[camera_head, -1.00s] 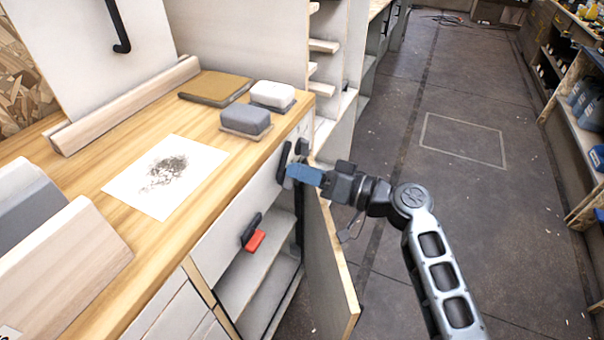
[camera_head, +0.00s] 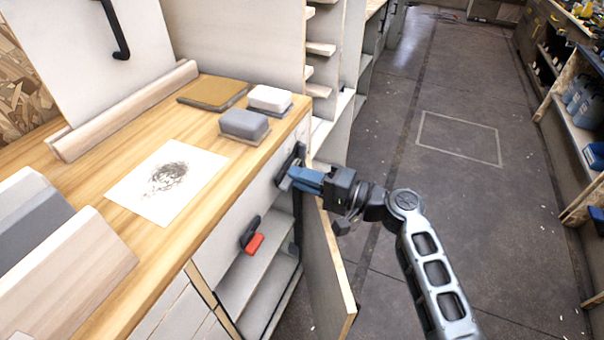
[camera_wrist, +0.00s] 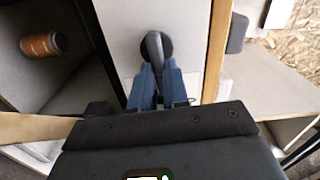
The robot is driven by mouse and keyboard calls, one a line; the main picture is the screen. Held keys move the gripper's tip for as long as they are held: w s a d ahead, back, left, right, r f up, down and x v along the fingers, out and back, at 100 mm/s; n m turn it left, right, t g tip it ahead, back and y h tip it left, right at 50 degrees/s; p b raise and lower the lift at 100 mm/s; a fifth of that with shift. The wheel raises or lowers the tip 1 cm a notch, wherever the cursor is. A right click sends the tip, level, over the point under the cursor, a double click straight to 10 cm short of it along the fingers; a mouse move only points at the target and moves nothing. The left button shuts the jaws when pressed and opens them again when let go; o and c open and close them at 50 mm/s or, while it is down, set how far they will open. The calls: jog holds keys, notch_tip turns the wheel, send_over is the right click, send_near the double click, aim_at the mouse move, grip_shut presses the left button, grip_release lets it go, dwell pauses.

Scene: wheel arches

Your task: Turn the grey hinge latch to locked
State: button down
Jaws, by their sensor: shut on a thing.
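The grey hinge latch (camera_head: 291,162) is on the cabinet front just under the worktop edge, near the open door. In the wrist view it shows as a dark grey lever (camera_wrist: 153,46) on a round base fixed to a pale panel. My gripper (camera_head: 294,178) reaches it from the right. Its blue fingers (camera_wrist: 157,84) are shut on the lever's near end, which they partly hide. The lever points from its round base toward my gripper. The latch's locked mark, if any, cannot be seen.
The open door (camera_head: 330,270) hangs below my arm. Grey (camera_head: 244,122) and white (camera_head: 270,97) blocks stand on the worktop (camera_head: 215,120). An orange-brown cylinder (camera_wrist: 43,44) lies inside the cabinet.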

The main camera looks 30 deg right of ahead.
jog(key=shift+f+m, duration=0.15)
jog(key=shift+m, duration=0.35)
jog(key=c, duration=1.1)
grip_release()
jog(key=v, duration=0.8)
jog(key=shift+w, duration=0.15)
